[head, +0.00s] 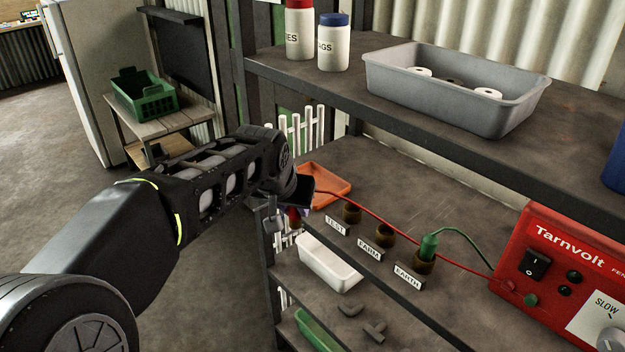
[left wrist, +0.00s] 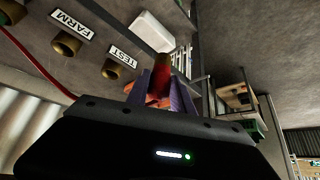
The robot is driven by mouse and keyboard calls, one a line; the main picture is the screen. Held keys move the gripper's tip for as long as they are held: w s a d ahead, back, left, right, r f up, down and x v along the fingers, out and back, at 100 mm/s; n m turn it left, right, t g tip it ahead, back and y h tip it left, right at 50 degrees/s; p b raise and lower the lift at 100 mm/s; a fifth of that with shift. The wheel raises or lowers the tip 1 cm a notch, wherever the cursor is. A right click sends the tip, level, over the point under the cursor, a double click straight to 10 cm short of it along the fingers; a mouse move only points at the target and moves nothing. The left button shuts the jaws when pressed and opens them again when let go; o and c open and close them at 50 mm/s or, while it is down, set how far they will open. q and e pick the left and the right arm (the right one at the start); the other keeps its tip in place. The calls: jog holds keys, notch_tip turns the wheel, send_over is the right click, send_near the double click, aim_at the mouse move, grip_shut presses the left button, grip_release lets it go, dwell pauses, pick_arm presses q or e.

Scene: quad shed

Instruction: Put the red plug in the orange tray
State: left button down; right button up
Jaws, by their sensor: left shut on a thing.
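My left gripper (head: 298,212) is at the left end of the bench shelf, beside the orange tray (head: 328,187). In the left wrist view its purple fingers (left wrist: 160,92) are shut on the red plug (left wrist: 158,66). In the head view the plug (head: 294,216) is mostly hidden by the gripper. The red lead runs from the red Tarnvolt box to the gripper. The orange tray is partly hidden by the gripper, and its inside looks empty where visible. In the left wrist view a bit of orange shows behind the fingers. My right gripper is not in view.
Sockets labelled TEST (head: 352,212), FARM (head: 385,233) and EARTH line the shelf edge; a green plug (head: 429,246) sits in EARTH. The Tarnvolt box (head: 560,270) stands right. A shelf with a grey bin (head: 450,95) overhangs. A white tray (head: 328,262) is below.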

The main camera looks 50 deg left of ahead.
pick_arm(q)
jog(key=w+a+p, duration=0.1)
jog(key=w+a, duration=0.1)
jog(key=w, duration=0.2)
jog(key=w+a+p, duration=0.1)
jog(key=w+a, duration=0.2)
jog(key=w, duration=0.1)
jog(key=w+a+p, duration=0.1)
jog(key=w+a, duration=0.2)
jog(key=w, duration=0.1)
jog(key=shift+w+a, duration=0.1)
jog(key=shift+a, duration=0.1)
notch_tip(320, 180, down, 3)
jog(key=shift+f+p, duration=0.2)
jog(key=shift+p, duration=0.1)
jog(key=shift+f, duration=0.1)
jog(key=shift+f+b, duration=0.25)
jog(key=shift+b, duration=0.05)
jog(key=c, duration=1.1)
grip_release()
jog(key=shift+r, duration=0.1)
